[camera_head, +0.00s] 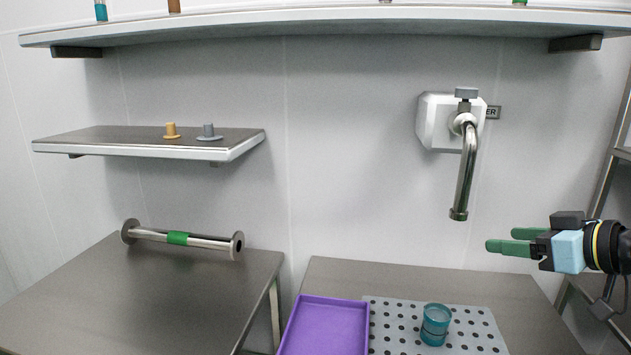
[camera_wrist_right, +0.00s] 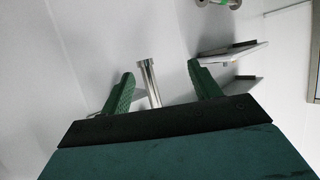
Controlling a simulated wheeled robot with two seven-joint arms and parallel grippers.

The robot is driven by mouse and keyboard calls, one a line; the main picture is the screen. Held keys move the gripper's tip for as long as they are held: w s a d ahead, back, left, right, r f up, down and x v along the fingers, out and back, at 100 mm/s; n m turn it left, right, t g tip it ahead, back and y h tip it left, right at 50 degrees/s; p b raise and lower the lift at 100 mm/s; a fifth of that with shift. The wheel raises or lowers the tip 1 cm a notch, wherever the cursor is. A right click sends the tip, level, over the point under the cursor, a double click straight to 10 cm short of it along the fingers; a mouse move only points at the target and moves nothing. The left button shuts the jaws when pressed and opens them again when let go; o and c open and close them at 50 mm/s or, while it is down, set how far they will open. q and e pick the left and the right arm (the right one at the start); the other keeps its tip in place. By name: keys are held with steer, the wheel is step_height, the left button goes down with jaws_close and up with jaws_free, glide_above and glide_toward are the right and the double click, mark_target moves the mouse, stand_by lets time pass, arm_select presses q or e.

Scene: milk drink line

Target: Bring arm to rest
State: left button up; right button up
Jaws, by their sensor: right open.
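My right gripper (camera_head: 500,241) comes in from the right edge in the head view, in the air above the right table and to the right of the tap's spout. Its two green fingers point left. They are apart, with nothing held between them. The right wrist view also shows the open fingers (camera_wrist_right: 160,88), with the metal spout (camera_wrist_right: 149,82) seen in the gap beyond them. My left gripper is not in view.
A wall tap (camera_head: 463,165) hangs above a perforated mat (camera_head: 482,340) bearing a teal cup (camera_head: 435,325). A purple tray (camera_head: 325,328) lies beside it. A metal roller (camera_head: 205,242) lies on the left table (camera_head: 110,305). A shelf (camera_head: 100,140) holds two small caps.

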steer(key=s+a+f+m+g+h, duration=0.15)
steer(key=s+a+f, duration=0.3)
steer(key=f, duration=0.75)
steer(key=s+a+f+n+g+h, duration=0.1)
steer(key=s+a+f+g, duration=0.3)
steer(key=f, duration=0.8)
steer(key=s+a+f+m+g+h, duration=0.15)
steer(key=s+f, duration=0.25)
steer(key=s, duration=0.5)
steer(key=s+a+f+m+g+h, duration=0.1)
steer(key=s+a+f+h, duration=0.3)
steer(key=s, duration=0.6)
step_height(320, 180, down, 25)
steer(key=s+d+g+y, duration=0.1)
steer(key=g+y, duration=0.1)
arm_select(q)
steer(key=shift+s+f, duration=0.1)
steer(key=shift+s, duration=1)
arm_select(e)
steer(key=s+d+f+g, duration=0.1)
steer(key=s+d+f, duration=0.2)
steer(key=s+f, duration=1.2)
steer(key=shift+s+f, duration=0.2)
steer(key=shift+s, duration=0.85)
